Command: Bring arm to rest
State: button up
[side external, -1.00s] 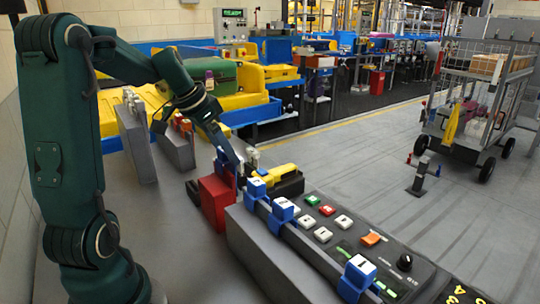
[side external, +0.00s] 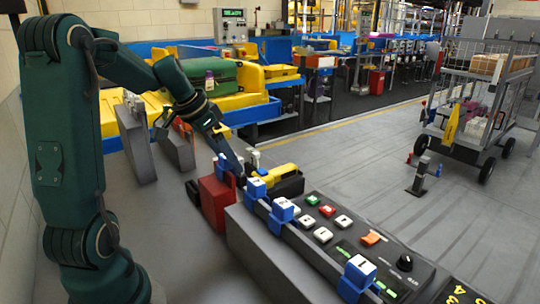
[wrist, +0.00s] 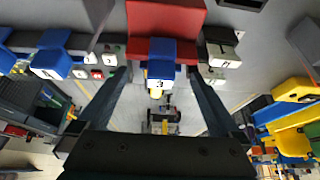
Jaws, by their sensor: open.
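In the wrist view, my gripper (wrist: 162,78) is open, with one finger on each side of a blue tag block (wrist: 158,52) bearing a white face marked 3. This blue piece sits against the red block (wrist: 165,16). I cannot tell whether the fingers touch it. My arm is stretched out over the work, bent downward at the wrist.
Blue blocks with white faces (side external: 282,209) stand along the rail beside a dark button panel (side external: 404,263). A yellow-and-black item (side external: 282,171) lies close right of my gripper. Grey upright slabs (side external: 137,143) stand to the left. The floor at right is clear up to a small post (side external: 419,175).

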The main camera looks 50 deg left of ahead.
jog(key=v, duration=0.4)
jog(key=shift+r, duration=0.3)
jog(key=s+d+r+m, duration=0.1)
jog(key=d+m, duration=0.1)
jog(key=d, duration=0.5)
jog(key=s+d+r+m, duration=0.1)
jog(key=d+r+m, duration=0.1)
jog(key=d, duration=0.6)
jog(key=s+d+f+n, duration=0.4)
jog(key=s+d+f, duration=0.1)
jog(key=s, duration=0.3)
jog(key=shift+s+f, duration=0.2)
jog(key=shift+f, duration=0.2)
